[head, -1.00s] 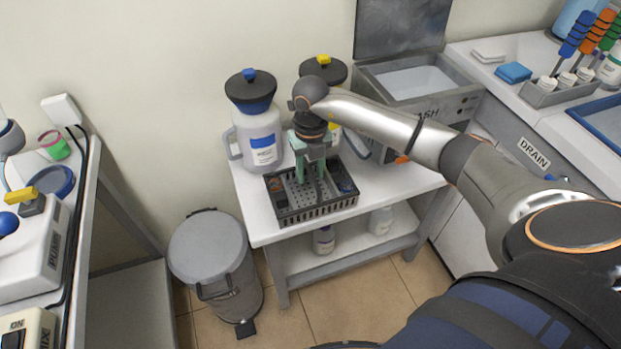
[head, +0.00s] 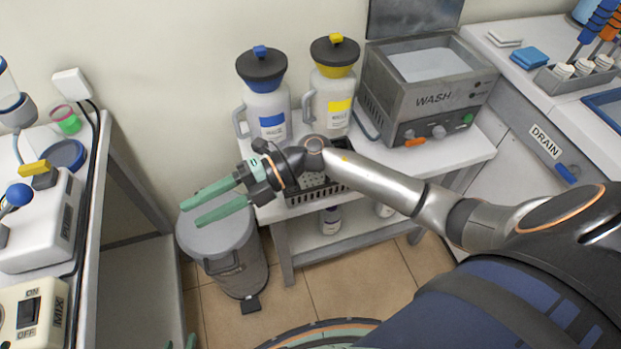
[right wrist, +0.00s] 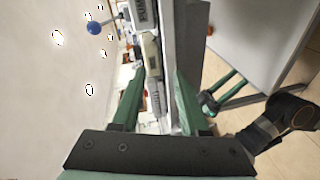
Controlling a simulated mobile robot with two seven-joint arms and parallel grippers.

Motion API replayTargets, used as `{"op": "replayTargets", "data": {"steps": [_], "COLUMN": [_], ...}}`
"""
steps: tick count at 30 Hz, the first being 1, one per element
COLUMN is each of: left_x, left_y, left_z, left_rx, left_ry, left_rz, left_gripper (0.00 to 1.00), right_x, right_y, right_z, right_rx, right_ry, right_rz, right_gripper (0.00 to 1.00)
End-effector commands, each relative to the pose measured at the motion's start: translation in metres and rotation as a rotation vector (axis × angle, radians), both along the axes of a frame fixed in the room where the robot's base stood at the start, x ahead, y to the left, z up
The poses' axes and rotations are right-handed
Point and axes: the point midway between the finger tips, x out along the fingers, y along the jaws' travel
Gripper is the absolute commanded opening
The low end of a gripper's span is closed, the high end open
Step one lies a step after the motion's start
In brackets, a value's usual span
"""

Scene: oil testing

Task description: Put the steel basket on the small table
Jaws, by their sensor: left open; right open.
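The steel basket (head: 318,194) is a dark, slotted rectangular basket. It rests on the small white table (head: 455,153) in the head view, near the front edge. My right wrist and forearm hide much of its top. My right gripper (head: 188,216) is open and empty, its green fingers pointing left above the grey bin, to the left of the basket and apart from it. Only the green fingertips of my left gripper (head: 179,345) show at the bottom edge of the head view; it is open. The right wrist view does not show the basket.
Jugs with a blue label (head: 271,126) and a yellow label (head: 340,106) stand behind the basket. The wash unit (head: 435,98) stands to their right. A grey pedal bin (head: 236,270) is left of the table. Open floor lies in front.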

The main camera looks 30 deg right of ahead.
Motion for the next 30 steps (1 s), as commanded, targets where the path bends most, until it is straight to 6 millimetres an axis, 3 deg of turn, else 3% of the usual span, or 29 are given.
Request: {"op": "replayTargets", "data": {"steps": [2, 5, 8, 10, 13, 15, 18, 23, 30], "left_x": [0.0, 0.001, 0.003, 0.004, 0.005, 0.006, 0.006, 0.005, 0.005], "left_y": [0.0, 0.0, 0.0, 0.0, 0.0, 0.0, 0.0, 0.0, -0.001], "left_z": [0.0, 0.001, 0.001, 0.002, 0.003, 0.003, 0.003, 0.003, 0.003], "left_rx": [0.0, -0.001, 0.0, 0.0, -0.001, -0.001, -0.001, -0.001, -0.001], "left_ry": [-0.001, -0.003, -0.006, -0.008, -0.01, -0.011, -0.011, -0.011, -0.009], "left_rz": [0.0, 0.0, 0.0, 0.001, 0.001, 0.001, 0.001, 0.001, 0.0], "left_gripper": [0.5, 0.5, 0.5, 0.5, 0.5, 0.5, 0.5, 0.5, 0.5], "right_x": [0.003, 0.019, 0.031, 0.028, 0.002, -0.027, -0.071, -0.113, -0.118], "right_y": [0.007, -0.01, -0.045, -0.073, -0.107, -0.123, -0.133, -0.136, -0.136], "right_z": [0.015, 0.018, -0.009, -0.046, -0.109, -0.151, -0.194, -0.224, -0.228], "right_rx": [0.231, 0.457, 0.606, 0.66, 0.671, 0.642, 0.586, 0.523, 0.512], "right_ry": [0.103, 0.262, 0.468, 0.639, 0.901, 1.074, 1.283, 1.458, 1.484], "right_rz": [-0.164, -0.425, -0.718, -0.93, -1.202, -1.353, -1.496, -1.59, -1.602], "right_gripper": [0.44, 0.44, 0.44, 0.44, 0.44, 0.44, 0.44, 0.44, 0.44]}}
